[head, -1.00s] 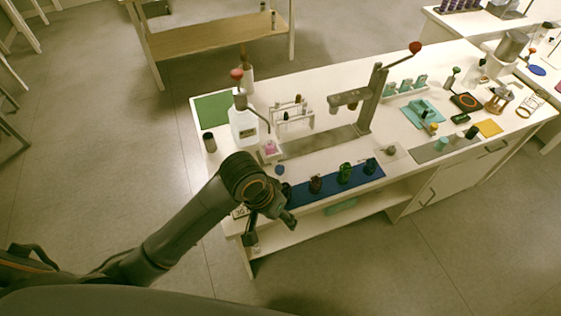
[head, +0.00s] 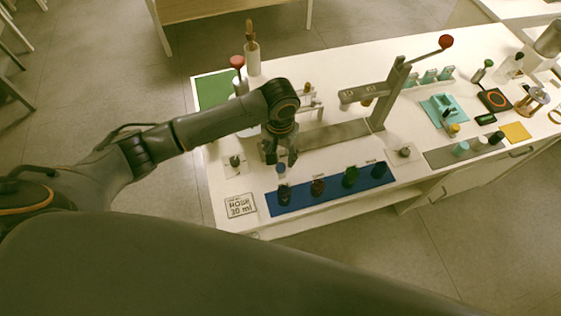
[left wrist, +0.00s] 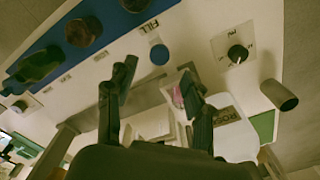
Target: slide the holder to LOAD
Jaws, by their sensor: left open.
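My left gripper (head: 280,157) is open over the left part of the white bench (head: 222,190), behind the blue mat. In the left wrist view its two dark fingers (left wrist: 160,105) are apart. A small pale holder with a pink piece (left wrist: 180,92) shows close to the right-hand finger, partly covered by it; I cannot tell whether they touch. In the head view my gripper hides the holder. A FILL label (left wrist: 151,27) and a blue disc (left wrist: 159,54) are beyond the fingers. I cannot read a LOAD label. My right gripper is not in view.
A blue mat (head: 325,194) with several dark bottles lies along the front edge. A lever stand (head: 395,90) rises to the right. A white bottle labelled ROSE (left wrist: 232,130) and a dial knob (left wrist: 237,53) are close to my gripper. A card (head: 240,206) lies at front left.

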